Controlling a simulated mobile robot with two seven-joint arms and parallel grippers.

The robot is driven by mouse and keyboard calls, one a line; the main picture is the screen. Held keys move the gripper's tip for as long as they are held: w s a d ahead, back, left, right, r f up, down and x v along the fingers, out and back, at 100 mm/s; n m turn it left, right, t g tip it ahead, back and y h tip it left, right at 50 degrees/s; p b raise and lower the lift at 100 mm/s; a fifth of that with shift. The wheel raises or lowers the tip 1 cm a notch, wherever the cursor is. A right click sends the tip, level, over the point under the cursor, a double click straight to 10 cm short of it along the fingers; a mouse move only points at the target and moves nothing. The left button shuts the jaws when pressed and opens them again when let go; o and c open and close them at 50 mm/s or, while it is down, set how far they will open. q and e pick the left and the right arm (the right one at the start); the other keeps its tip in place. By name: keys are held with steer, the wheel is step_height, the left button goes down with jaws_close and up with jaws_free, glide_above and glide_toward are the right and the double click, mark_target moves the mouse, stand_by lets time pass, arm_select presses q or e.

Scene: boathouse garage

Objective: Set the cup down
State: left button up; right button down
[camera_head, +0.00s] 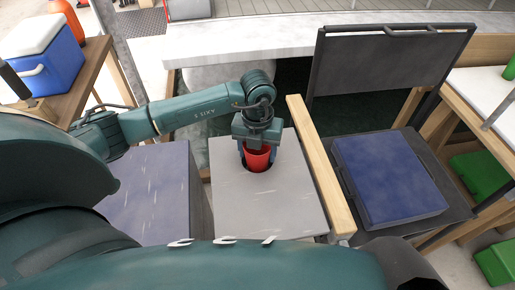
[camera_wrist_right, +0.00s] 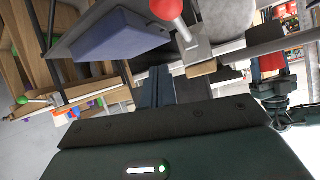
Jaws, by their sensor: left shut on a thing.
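A red cup (camera_head: 257,159) is held upright in my left gripper (camera_head: 256,152), whose fingers are shut on its sides. The cup is at a dark round opening in the grey panel (camera_head: 285,205), in the middle of the head view. The opening's dark rim shows around the cup's lower part. I cannot tell how deep the cup sits or whether it touches the bottom. My right gripper (camera_wrist_right: 160,88) shows in the right wrist view, its two fingers close together with nothing seen between them.
A blue seat cushion (camera_head: 388,180) with a dark backrest (camera_head: 388,62) is to the right, beyond a wooden rail (camera_head: 320,165). Another blue cushion (camera_head: 150,192) is to the left. A blue-and-white cooler (camera_head: 40,55) stands on a wooden table. A red ball-topped lever (camera_wrist_right: 166,9) is near my right gripper.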

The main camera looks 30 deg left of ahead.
arm_select(q)
steer(key=shift+f, duration=0.35)
stand_by(0.4)
steer(key=o, duration=1.1)
steer(key=shift+c, duration=0.2)
steer(key=shift+r, duration=0.35)
step_height(320, 180, up, 13)
steer(key=shift+f, duration=0.2)
jaws_close()
